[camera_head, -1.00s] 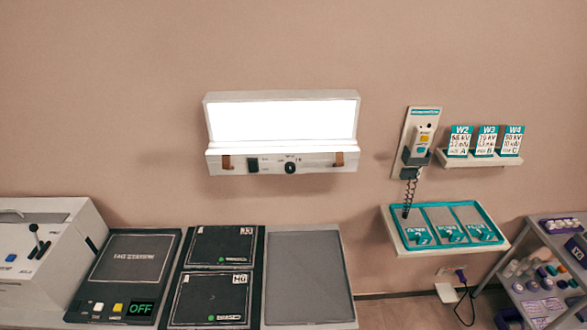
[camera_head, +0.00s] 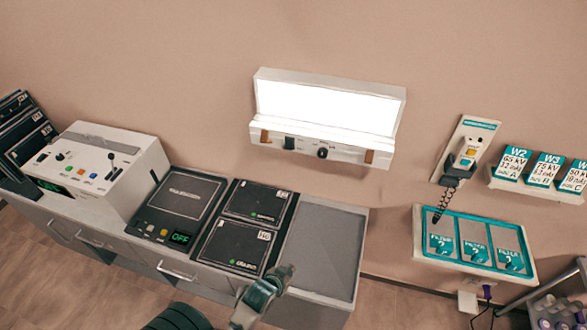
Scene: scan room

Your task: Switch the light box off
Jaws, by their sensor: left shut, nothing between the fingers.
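The light box (camera_head: 328,106) is mounted on the wall in the upper middle, and its screen glows bright white. Its front ledge carries a black rocker switch (camera_head: 290,143) on the left and a round black knob (camera_head: 322,152) near the middle. My left gripper (camera_head: 284,272) is at the bottom middle, shut and empty, over the front of the counter. It is well below the light box and apart from it. My right gripper is not in view.
Below the light box, the counter holds dark plates (camera_head: 257,203), a pad with a green OFF display (camera_head: 180,238) and a white console (camera_head: 95,165). Its grey tray (camera_head: 325,250) is empty. At right are a wall handset (camera_head: 464,158), cards (camera_head: 545,170) and a filter tray (camera_head: 475,268).

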